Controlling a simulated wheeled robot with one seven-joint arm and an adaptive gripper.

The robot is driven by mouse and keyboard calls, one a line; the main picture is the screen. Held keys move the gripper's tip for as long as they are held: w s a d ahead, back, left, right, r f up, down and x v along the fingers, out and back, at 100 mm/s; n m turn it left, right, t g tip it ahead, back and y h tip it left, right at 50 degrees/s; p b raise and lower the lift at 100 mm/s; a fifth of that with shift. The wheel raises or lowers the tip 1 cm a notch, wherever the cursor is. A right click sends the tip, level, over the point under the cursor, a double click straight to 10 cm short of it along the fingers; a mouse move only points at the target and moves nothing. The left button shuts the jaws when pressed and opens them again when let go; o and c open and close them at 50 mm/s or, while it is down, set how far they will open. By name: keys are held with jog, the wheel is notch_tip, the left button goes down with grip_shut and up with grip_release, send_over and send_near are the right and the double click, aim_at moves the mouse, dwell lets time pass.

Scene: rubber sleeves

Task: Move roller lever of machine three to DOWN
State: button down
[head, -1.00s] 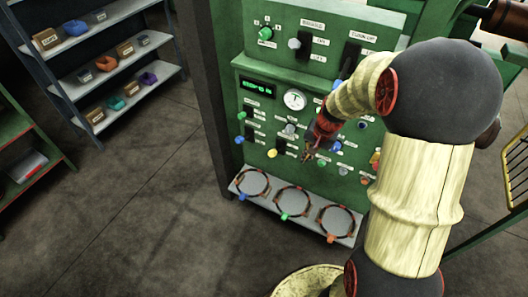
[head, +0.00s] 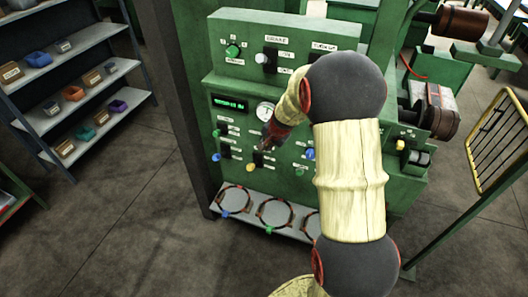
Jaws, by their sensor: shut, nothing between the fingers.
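The green machine's front panel (head: 232,84) carries several small levers and knobs with white labels too small to read. I cannot tell which is the roller lever. A blue-tipped lever (head: 216,157) is at the left, with a yellow knob (head: 250,167) lower right of it. Another blue knob (head: 310,154) is right of my gripper. My gripper (head: 262,147) is shut and empty, close in front of the panel's middle, just above and right of the yellow knob. I cannot tell whether it touches the panel. My arm hides the panel's right part.
A grey shelf with rings (head: 232,212) juts out below the panel. A motor-like unit (head: 436,110) and a yellow-framed grate (head: 504,140) stand at the right. Shelves with bins (head: 82,90) stand at the left.

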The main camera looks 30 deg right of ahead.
jog(key=b, duration=0.2)
send_over(254, 165)
jog(key=s+d, duration=0.2)
jog(key=d, duration=0.2)
notch_tip(254, 165, down, 8)
jog(key=a+f, duration=0.1)
jog(key=a+f+b, duration=0.1)
jog(key=shift+w+a+f, duration=0.3)
jog(key=shift+w, duration=0.1)
